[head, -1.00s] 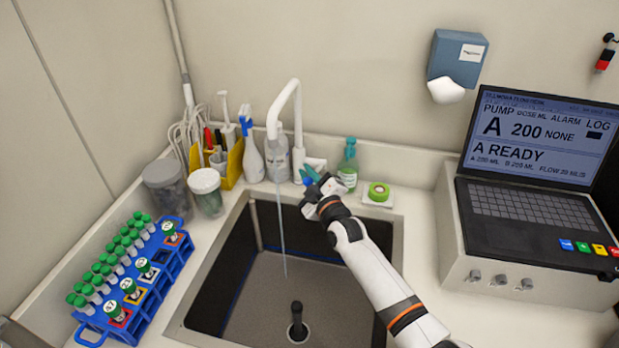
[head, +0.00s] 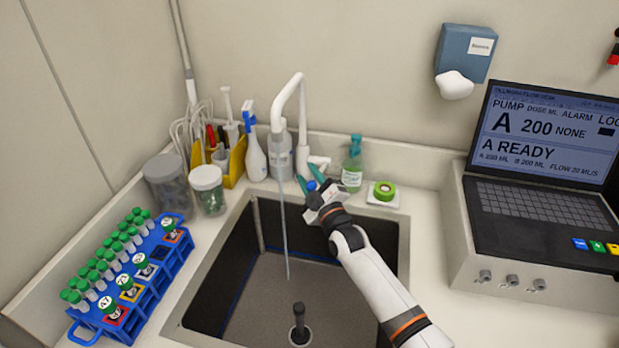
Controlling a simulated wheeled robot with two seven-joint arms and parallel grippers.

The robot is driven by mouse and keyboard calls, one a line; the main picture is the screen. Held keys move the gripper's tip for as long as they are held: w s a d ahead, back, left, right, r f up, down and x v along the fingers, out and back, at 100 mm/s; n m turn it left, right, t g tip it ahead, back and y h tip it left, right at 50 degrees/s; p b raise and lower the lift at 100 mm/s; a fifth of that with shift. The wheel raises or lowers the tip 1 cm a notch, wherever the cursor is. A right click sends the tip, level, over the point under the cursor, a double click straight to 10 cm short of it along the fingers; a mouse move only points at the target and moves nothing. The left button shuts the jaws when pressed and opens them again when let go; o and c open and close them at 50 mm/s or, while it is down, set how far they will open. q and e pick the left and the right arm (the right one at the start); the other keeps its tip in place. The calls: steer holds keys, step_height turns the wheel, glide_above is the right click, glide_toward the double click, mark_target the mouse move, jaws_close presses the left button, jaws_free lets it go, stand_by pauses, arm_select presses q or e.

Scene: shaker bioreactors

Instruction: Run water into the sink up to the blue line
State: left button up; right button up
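A white gooseneck tap (head: 299,100) stands behind the sink (head: 205,270), and a thin water stream (head: 284,235) falls from its spout into the basin. The blue line (head: 243,278) runs low along the dark inner walls. The basin floor shows grey; I cannot make out a water level. A dark upright plug or pipe (head: 299,322) stands on the floor. My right gripper (head: 312,184) is at the sink's back edge, just in front of the tap's white side lever (head: 318,162). Its teal fingers are apart, with a small blue part between them. My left gripper is out of view.
A blue tube rack (head: 150,285) and two lidded jars (head: 207,190) stand left of the sink. Bottles (head: 254,155) flank the tap. A pump console (head: 540,215) fills the right counter. A dispenser (head: 463,55) hangs above.

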steer(key=shift+s+d+f+p, duration=0.1)
steer(key=shift+s+d+p, duration=0.25)
steer(key=shift+s+p, duration=0.2)
steer(key=p+v, duration=0.5)
steer(key=v, duration=0.5)
steer(key=shift+s, duration=0.4)
